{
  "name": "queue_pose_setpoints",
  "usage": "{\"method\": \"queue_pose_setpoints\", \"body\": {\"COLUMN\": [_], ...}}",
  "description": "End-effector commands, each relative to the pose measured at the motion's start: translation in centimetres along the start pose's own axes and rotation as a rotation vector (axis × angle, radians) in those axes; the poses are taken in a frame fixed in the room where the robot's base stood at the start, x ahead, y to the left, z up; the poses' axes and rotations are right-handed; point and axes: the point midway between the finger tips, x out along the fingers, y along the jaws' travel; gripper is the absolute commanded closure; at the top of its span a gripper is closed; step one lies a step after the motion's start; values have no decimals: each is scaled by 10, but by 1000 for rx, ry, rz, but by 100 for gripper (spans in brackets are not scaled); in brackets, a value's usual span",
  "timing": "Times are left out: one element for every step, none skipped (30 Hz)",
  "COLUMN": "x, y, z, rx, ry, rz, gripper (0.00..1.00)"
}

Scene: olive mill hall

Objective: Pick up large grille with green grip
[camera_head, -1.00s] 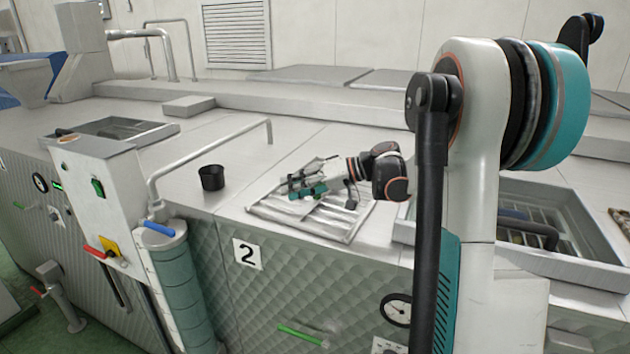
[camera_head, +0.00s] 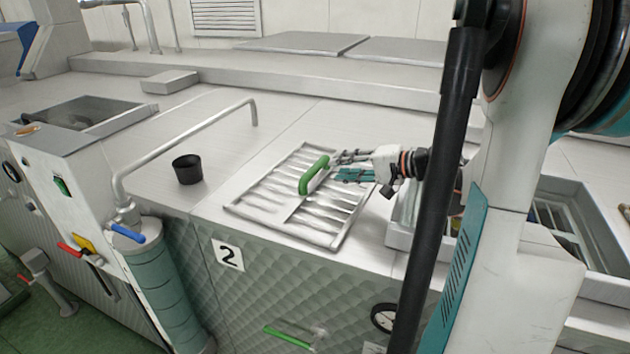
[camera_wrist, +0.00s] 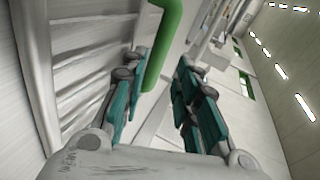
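The large grille (camera_head: 328,226) is a grey metal rack with several slats, lying flat on the steel machine top. Its green grip (camera_head: 312,176) rises from the middle and also shows in the wrist view (camera_wrist: 165,45). My gripper (camera_head: 338,167) is just right of the grip in the head view. In the wrist view my gripper (camera_wrist: 160,78) has its two teal fingers spread apart.
A black cup (camera_head: 188,170) stands left of the grille. A bent steel pipe (camera_head: 190,140) runs over the top on the left. An open basin (camera_head: 570,225) lies to the right. Flat covers (camera_head: 300,43) lie at the back.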

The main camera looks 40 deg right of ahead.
Motion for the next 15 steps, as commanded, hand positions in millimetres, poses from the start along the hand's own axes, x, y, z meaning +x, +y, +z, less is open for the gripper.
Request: {"method": "queue_pose_setpoints", "body": {"x": [9,13,17,20,22,24,25,26,28,29,31,34,38,41,47], "y": [0,0,0,0,0,0,0,0,0,0,0,0,0,0,0], "z": [0,0,0,0,0,0,0,0,0,0,0,0,0,0,0], "rx": [-1,-1,0,0,0,0,0,-1,-1,-1,-1,-1,-2,-2,-2], "ry": [-3,-3,-2,-1,-1,-1,-1,-1,-1,-1,-1,-1,-1,-2,-3], "rz": [0,0,0,0,0,0,0,0,0,0,0,0,0,0,0], "gripper": [72,72,72,72,72,72,72,72,72,72,72,72,72,72,72]}}
